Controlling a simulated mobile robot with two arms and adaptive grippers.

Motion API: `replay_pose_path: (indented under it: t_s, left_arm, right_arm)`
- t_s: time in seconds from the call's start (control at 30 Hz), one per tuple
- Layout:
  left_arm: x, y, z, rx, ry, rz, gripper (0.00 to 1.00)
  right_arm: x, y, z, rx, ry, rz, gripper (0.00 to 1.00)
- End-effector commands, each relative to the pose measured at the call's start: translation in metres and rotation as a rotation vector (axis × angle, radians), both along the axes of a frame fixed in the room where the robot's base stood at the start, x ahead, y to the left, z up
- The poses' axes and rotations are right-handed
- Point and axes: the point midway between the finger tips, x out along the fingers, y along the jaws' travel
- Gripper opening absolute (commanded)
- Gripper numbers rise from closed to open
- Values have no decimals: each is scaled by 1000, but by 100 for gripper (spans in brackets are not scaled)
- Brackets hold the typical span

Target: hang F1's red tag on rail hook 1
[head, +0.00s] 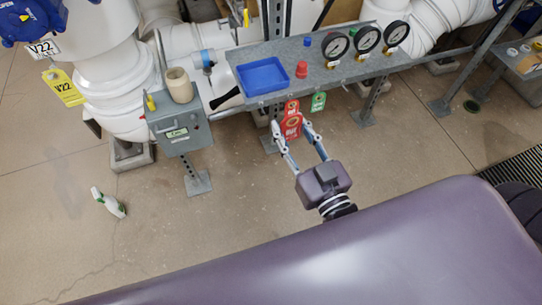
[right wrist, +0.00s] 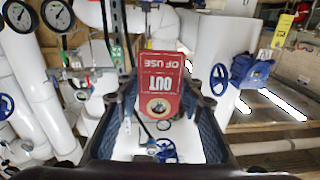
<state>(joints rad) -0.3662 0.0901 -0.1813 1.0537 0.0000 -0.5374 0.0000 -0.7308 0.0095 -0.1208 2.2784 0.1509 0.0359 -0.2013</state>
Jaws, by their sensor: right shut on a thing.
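My right gripper (head: 292,128) is shut on a red tag (head: 291,130), with one finger on each side of it. It holds the tag in front of the shelf's front edge. In the right wrist view the tag (right wrist: 160,88) shows upside down with the words OUT OF USE, between the fingers (right wrist: 163,90). Behind it in the head view, a smaller red tag (head: 292,106) and a green tag (head: 318,101) show at the shelf edge. The rail hooks are too small to tell apart. I cannot tell whether the held tag touches a hook. My left gripper is not in view.
The grey shelf (head: 335,72) carries a blue tray (head: 263,76), a red cone-shaped piece (head: 302,69) and three gauges (head: 368,39). A grey box on a post (head: 180,132) stands left.

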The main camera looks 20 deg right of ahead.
Motion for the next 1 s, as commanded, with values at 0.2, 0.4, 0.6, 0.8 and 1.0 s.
replay_pose_path:
  t_s: [0.2, 0.4, 0.6, 0.8, 1.0]
  left_arm:
    - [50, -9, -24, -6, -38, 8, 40]
    - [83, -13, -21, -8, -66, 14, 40]
    - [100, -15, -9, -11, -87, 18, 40]
    - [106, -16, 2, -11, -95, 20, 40]
    - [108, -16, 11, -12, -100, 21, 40]
  right_arm:
    - [37, 5, -94, -2, -9, 47, 25]
    - [71, 4, -159, -10, -11, 78, 25]
    - [98, 0, -201, -18, -11, 94, 25]
    - [110, -3, -216, -23, -11, 99, 25]
    - [116, -3, -216, -22, -10, 99, 25]
